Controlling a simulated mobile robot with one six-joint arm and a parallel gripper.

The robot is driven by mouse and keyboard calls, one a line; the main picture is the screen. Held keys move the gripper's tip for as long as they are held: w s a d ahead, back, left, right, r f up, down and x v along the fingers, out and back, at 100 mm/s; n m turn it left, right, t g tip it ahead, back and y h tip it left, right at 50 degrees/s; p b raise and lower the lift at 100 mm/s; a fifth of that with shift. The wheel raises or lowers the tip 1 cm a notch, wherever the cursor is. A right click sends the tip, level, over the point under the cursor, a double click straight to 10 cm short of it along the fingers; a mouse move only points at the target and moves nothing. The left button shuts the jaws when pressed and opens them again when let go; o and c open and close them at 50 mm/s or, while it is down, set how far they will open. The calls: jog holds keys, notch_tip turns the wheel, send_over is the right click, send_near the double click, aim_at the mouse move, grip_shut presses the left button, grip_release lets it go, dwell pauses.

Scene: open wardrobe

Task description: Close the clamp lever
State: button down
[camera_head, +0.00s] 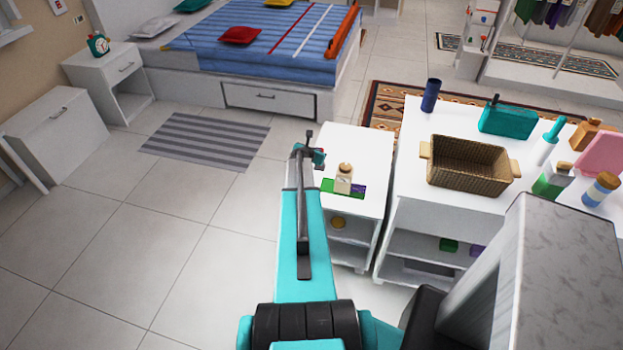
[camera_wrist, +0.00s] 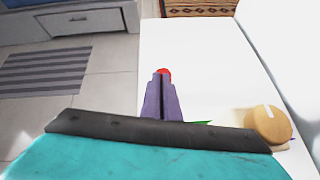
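A small device stands on the white side table. It has a cream block (camera_head: 344,182) with a round wooden top, on a green base (camera_head: 334,187) with a purple part (camera_head: 358,190) at its right. I cannot make out a separate clamp lever. The wooden top (camera_wrist: 269,125) and a sliver of the green base (camera_wrist: 198,123) show at the right of the wrist view. My gripper (camera_head: 318,157) is left of the device, over the table's left edge, and apart from it. Its purple-grey fingers (camera_wrist: 163,75) look shut together, with red at their tips. Nothing is clearly held.
The white side table top (camera_head: 362,145) is clear behind the device. A taller white cabinet (camera_head: 405,200) at its right bears a wicker basket (camera_head: 468,165), a dark blue cylinder (camera_head: 431,95) and a teal box (camera_head: 506,118). The tiled floor (camera_head: 190,225) at left is open.

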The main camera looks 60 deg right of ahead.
jog(key=shift+d+r, duration=0.55)
jog(key=shift+d, duration=0.15)
jog(key=shift+r, duration=0.2)
notch_tip(320, 180, up, 8)
jog(key=a+p, duration=0.1)
jog(key=p, duration=0.7)
jog(key=shift+w+a+r, duration=0.2)
jog(key=shift+a+r, duration=0.05)
jog(key=shift+a, duration=0.05)
dwell(0.4)
